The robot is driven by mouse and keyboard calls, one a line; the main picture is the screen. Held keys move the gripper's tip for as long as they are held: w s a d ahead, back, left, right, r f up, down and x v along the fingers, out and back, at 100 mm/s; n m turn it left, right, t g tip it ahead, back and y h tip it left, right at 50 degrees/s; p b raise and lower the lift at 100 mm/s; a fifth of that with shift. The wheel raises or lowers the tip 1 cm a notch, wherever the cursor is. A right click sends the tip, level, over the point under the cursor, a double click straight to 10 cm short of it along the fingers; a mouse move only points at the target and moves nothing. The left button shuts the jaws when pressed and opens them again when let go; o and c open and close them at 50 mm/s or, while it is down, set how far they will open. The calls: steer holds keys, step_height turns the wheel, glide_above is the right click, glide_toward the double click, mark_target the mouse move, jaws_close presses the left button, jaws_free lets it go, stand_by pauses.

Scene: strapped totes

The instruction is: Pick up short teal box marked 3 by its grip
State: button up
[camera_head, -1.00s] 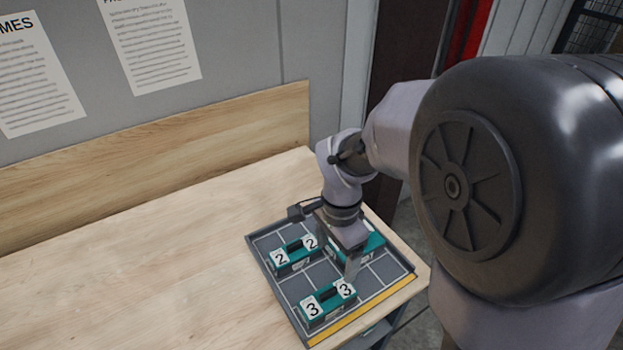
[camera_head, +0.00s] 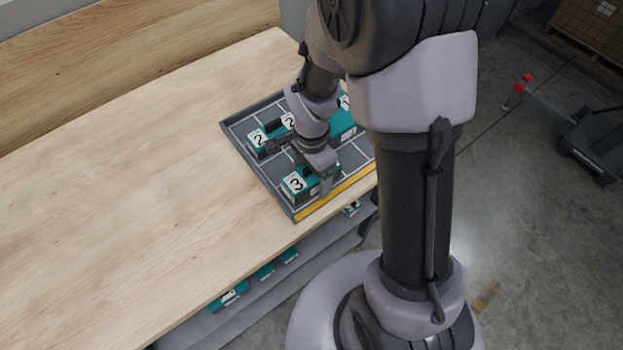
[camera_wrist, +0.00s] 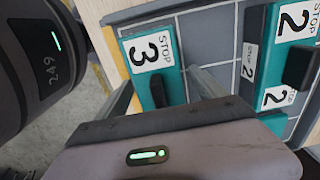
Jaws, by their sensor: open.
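The short teal box marked 3 (camera_head: 291,195) stands in the front part of a grey tray (camera_head: 240,128). In the wrist view the box (camera_wrist: 170,84) shows a white label with 3 and STOP, and a black grip (camera_wrist: 158,92) on top. My gripper (camera_wrist: 160,78) is open, with one finger on each side of the box near its grip. I cannot tell if the fingers touch it. In the head view my gripper (camera_head: 312,172) is over the box and hides its far end.
A teal box marked 2 (camera_head: 270,143) stands behind in the tray; it fills the right of the wrist view (camera_wrist: 290,65). Another teal box (camera_head: 343,122) is at the tray's right. The wooden table (camera_head: 110,190) is clear leftward. Several teal boxes (camera_head: 265,271) sit on a shelf below.

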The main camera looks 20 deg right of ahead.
jaws_close()
stand_by(0.3)
steer(key=shift+r, duration=0.15)
